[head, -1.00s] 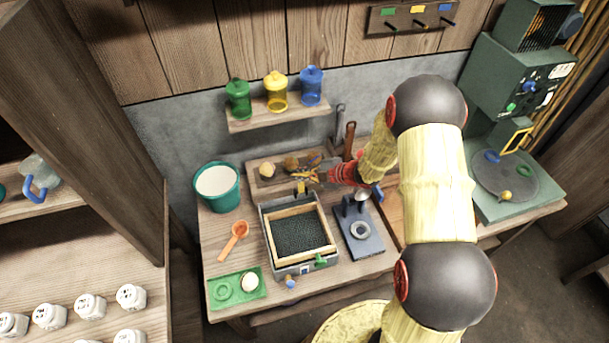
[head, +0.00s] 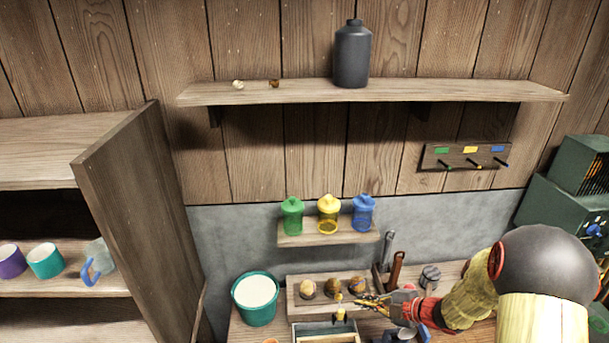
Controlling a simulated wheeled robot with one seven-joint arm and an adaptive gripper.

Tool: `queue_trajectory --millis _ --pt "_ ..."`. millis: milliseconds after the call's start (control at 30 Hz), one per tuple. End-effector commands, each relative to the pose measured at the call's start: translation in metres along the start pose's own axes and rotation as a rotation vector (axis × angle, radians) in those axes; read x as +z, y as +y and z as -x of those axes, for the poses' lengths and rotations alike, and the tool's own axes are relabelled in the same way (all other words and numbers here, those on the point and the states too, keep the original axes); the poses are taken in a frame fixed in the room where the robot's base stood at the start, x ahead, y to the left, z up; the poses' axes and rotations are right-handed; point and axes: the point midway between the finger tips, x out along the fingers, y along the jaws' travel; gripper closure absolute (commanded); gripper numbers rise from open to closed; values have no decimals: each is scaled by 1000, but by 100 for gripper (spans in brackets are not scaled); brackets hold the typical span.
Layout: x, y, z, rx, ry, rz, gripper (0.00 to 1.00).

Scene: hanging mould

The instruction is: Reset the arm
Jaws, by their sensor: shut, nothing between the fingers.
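My gripper (head: 362,300) is at the lower middle of the head view, at the end of my arm, which comes in from the lower right. It is shut and empty. Its tips are just in front of a wooden board (head: 296,296) that holds three small round pieces: a pale one (head: 307,288), a brown one (head: 333,286) and a patterned one (head: 358,285). A small yellow part (head: 340,312) shows near the tips; I cannot tell whether they touch.
A small shelf (head: 288,241) with green, yellow and blue jars is above the bench. A teal bucket (head: 256,312) stands left. A long shelf (head: 450,90) holds a dark bottle (head: 352,55). A peg rack (head: 465,158) and green machine (head: 560,215) are right.

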Motion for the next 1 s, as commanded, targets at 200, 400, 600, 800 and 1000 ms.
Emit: queue_trajectory --millis 200,400,600,800,1000 --pt "20 63 23 53 -247 -70 100" --pt "16 125 94 185 -571 -317 100" --pt "-30 128 173 318 -764 -674 100" --pt "-109 72 228 363 -820 -1097 100" --pt "-193 -2 252 282 -787 -1448 100"
